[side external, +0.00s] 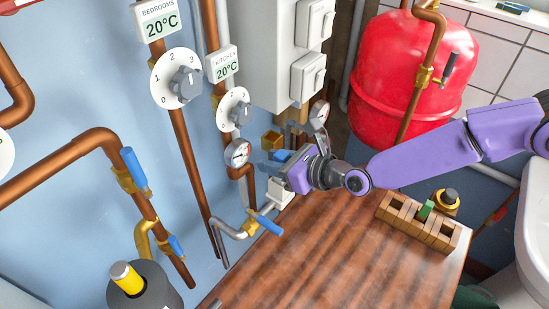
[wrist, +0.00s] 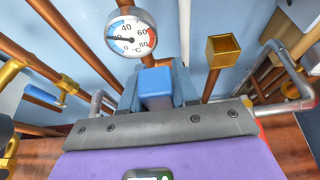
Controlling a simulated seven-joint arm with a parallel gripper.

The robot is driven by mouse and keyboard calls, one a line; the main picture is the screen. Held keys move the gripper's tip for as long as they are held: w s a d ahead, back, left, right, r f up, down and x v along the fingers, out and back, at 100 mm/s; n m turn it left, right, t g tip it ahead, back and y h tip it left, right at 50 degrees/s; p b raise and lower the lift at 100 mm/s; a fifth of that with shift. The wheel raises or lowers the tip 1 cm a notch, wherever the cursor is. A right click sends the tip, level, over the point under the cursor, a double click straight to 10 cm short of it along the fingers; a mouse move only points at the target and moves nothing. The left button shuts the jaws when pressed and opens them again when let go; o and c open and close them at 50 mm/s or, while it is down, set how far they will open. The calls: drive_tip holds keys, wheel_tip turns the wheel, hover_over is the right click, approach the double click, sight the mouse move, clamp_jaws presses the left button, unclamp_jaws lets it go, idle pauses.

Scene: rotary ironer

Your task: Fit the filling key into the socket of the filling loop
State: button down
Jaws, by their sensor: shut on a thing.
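The filling key, seen as a blue block (wrist: 155,88), is held between the fingers of my gripper (wrist: 156,92). A little of its blue also shows in the side view (side external: 281,155), where my gripper (side external: 277,163) is close to the wall pipes. A square, open brass socket (side external: 272,140) is just above and beyond the gripper. In the wrist view the socket (wrist: 223,50) is up and to the right of the key, apart from it. The key's far end is hidden.
A round temperature gauge (wrist: 131,36) is close above the key in the wrist view. Copper pipes (side external: 178,150) and a blue-handled valve (side external: 264,222) are nearby. A wooden rack (side external: 405,225) stands on the bench (side external: 330,250), whose front is clear. A red tank (side external: 405,60) stands behind.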

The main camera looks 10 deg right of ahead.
drive_tip(key=shift+f, duration=0.55)
drive_tip(key=c, duration=0.8)
unclamp_jaws()
drive_tip(key=v, duration=1.7)
drive_tip(key=shift+s+d+f, duration=0.1)
drive_tip(key=shift+s+d, duration=0.05)
drive_tip(key=shift+s, duration=0.1)
